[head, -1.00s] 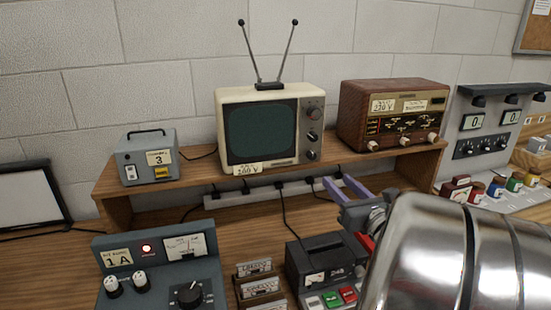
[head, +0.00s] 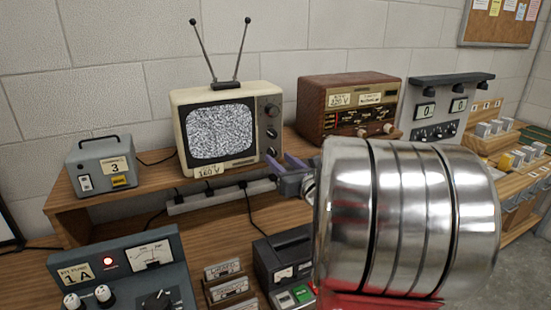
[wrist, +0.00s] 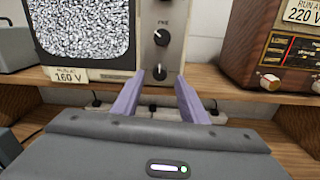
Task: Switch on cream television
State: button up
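The cream television (head: 228,128) stands on the wooden shelf, two antennas raised. Its screen (head: 221,129) shows grey static. A column of dark knobs (head: 271,132) runs down its right side, and a label reading 160 V hangs at its lower edge. The television also shows in the wrist view (wrist: 90,35), with its lowest knob (wrist: 159,73) just beyond my gripper. My gripper (head: 282,170) is in front of the television's lower right corner. In the wrist view, its two purple fingers (wrist: 153,85) stand apart with nothing between them. My silver arm hides part of the bench.
A brown radio (head: 348,104) stands right of the television, a grey box marked 3 (head: 101,164) left of it. A power strip (head: 205,199) lies below. A blue meter unit (head: 125,272) with a lit red lamp and a black cassette recorder (head: 283,262) stand in front.

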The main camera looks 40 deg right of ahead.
aim_at(272, 153)
jog(key=shift+x, duration=1.3)
jog(key=shift+c, duration=0.4)
grip_shut()
jog(key=shift+n, duration=0.9)
jog(key=shift+o, duration=0.4)
grip_release()
